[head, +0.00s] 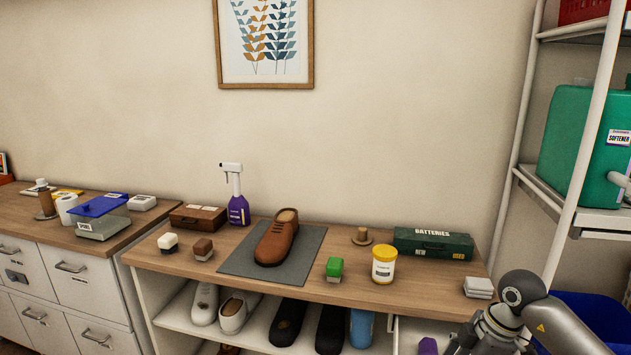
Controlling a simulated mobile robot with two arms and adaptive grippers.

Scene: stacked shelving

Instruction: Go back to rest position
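My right arm comes in from the lower right, and my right gripper (474,342) shows at the bottom edge beside the right front end of the bench. Its fingertips are cut off or too small to tell, so I cannot see whether it is open or shut. My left gripper is not in view. A brown leather shoe (277,240) stands on a grey mat (240,262) on the wooden bench (335,290), well away from the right gripper.
Near the mat are brushes, a purple spray bottle (236,205), a yellow-white tub (383,265) and a green batteries box (433,244). Folded cloths (478,287) lie close to my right gripper. Several shoes fill the shelf below. A white rack (575,215) stands right.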

